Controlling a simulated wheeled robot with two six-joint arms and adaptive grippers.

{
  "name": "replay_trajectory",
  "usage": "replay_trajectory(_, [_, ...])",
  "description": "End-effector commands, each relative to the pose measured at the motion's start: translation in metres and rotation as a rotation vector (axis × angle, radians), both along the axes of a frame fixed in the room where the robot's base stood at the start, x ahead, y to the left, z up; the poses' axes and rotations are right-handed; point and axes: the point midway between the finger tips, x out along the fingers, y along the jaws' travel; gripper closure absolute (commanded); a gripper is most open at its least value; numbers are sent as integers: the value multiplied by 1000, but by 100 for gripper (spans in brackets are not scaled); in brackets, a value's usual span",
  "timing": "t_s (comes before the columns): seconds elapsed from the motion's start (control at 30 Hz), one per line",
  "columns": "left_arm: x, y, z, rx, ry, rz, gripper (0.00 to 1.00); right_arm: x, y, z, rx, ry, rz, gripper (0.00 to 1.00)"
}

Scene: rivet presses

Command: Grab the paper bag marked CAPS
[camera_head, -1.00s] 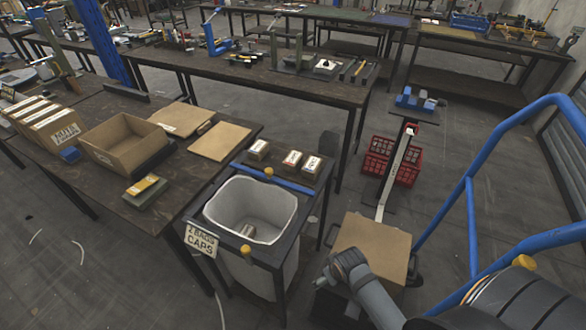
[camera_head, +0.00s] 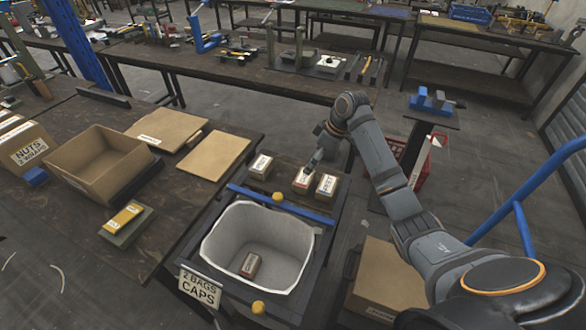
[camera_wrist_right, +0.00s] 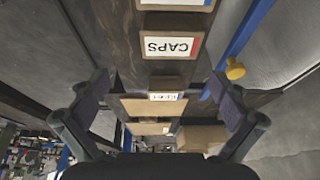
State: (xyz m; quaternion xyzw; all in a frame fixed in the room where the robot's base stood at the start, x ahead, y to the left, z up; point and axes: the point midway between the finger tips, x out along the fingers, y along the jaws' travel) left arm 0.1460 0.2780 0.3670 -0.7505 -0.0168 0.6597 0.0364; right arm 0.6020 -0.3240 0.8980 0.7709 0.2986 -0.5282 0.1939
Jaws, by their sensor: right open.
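Three small brown paper bags with white labels stand in a row on the dark stand behind the bin. In the right wrist view the middle one is marked CAPS (camera_wrist_right: 170,46); its label has a red edge. It appears to be the middle bag (camera_head: 301,183) in the head view. My right gripper (camera_wrist_right: 158,86) is open and empty, its fingers spread. In the head view it (camera_head: 311,167) hangs just above the middle bag, partly hiding it. I cannot tell whether it touches. My left gripper is not in view.
Beside the row are a left bag (camera_head: 260,166) and a right bag (camera_head: 327,186). A white-lined bin (camera_head: 222,243) holds a small brown item (camera_head: 250,265); its sign (camera_head: 200,288) reads "2 BAGS CAPS".

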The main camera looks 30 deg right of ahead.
Motion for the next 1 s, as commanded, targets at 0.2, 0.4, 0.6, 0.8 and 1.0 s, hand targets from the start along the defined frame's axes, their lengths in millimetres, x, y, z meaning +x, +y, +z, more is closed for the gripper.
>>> replay_trajectory(0.2, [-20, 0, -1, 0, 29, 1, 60, 3, 4, -11, 5, 1, 3, 0])
replay_trajectory(0.4, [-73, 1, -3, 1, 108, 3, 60, 12, 12, -42, 3, 0, 1, 0])
replay_trajectory(0.6, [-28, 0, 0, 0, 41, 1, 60, 14, 14, -49, 0, -2, 1, 0])
replay_trajectory(0.8, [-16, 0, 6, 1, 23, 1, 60, 18, 23, -77, 3, 3, 1, 0])
replay_trajectory(1.0, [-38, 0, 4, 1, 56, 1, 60, 25, 27, -97, 0, -1, 1, 0])
